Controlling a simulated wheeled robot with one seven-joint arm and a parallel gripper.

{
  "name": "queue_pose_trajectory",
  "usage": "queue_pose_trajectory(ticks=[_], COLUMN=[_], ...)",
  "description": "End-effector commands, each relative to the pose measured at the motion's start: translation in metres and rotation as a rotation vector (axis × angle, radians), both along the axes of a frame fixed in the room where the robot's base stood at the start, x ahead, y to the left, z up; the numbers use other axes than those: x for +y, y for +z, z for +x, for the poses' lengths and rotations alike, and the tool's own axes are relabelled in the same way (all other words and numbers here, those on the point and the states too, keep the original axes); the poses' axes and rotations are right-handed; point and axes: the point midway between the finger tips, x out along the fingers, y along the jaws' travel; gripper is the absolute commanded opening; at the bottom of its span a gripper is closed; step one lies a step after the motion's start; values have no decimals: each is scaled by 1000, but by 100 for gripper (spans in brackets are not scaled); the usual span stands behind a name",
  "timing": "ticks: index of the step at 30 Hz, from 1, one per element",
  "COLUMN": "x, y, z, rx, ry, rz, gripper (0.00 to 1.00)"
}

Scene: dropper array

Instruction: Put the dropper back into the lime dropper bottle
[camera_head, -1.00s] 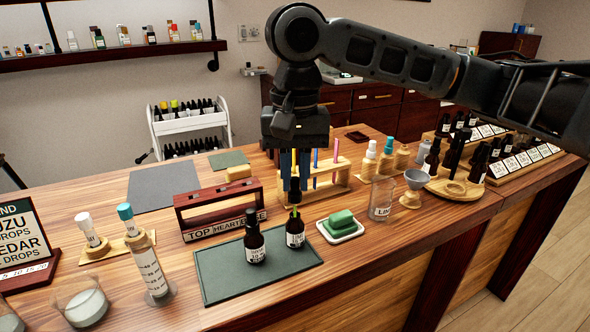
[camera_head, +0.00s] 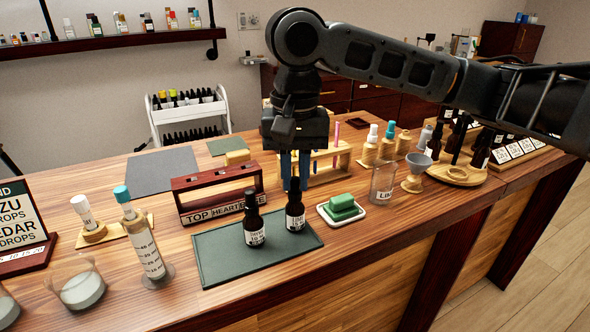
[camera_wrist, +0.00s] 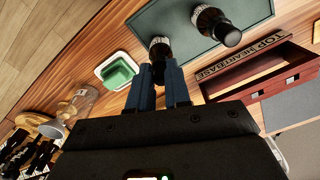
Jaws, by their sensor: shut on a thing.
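My gripper (camera_head: 294,186) points straight down over the green mat, its blue fingers shut on the black bulb of the dropper (camera_head: 295,187). The dropper stands upright at the mouth of the right dark bottle, the lime dropper bottle (camera_head: 295,222), whose white label is partly readable. No glass tube shows between bulb and bottle; I cannot tell whether the dropper is fully seated. In the wrist view the fingers reach the top of the lime bottle (camera_wrist: 160,48) and hide part of the dropper.
A second dark dropper bottle (camera_head: 254,228) stands close on the left on the green mat (camera_head: 215,262). A green soap on a white dish (camera_head: 341,210) is just right. A wooden TOP/HEART/BASE rack (camera_head: 186,205) stands behind left. A glass beaker (camera_head: 383,183) stands farther right.

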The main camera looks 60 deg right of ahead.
Motion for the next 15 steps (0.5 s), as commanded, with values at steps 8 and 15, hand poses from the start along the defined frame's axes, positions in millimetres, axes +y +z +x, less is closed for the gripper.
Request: queue_pose_trajectory(ticks=[8, 15], x=[0, 0], y=[1, 1], z=[0, 0], rx=[-1, -1], ry=[0, 0], rz=[-1, -1], gripper=[34, 47])
